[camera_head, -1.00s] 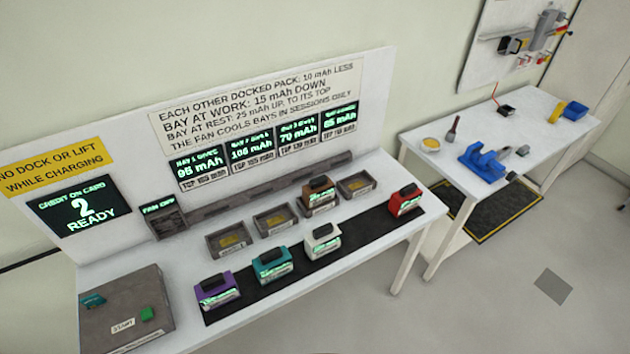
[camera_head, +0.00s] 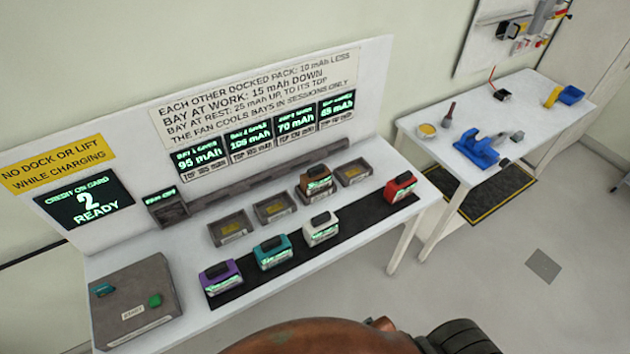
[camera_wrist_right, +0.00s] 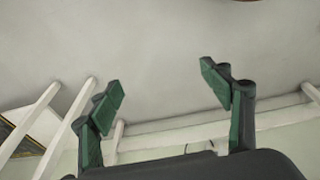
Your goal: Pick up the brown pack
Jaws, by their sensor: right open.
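The brown pack (camera_head: 316,180) has a dark handle on top and sits in the third bay from the left on the white bench (camera_head: 290,290). My right arm shows at the bottom of the head view, well in front of the bench and apart from the pack; its fingertips are not seen there. In the right wrist view my right gripper (camera_wrist_right: 170,85) is open and empty, its green-padded fingers wide apart. The pack is not in the wrist view. My left gripper is in neither view.
Purple (camera_head: 220,277), teal (camera_head: 272,252), white (camera_head: 321,228) and red (camera_head: 400,187) packs stand on a black strip before the bays. The other bays are empty. A grey box (camera_head: 135,300) with a green button is at left. A second table (camera_head: 520,110) stands at right.

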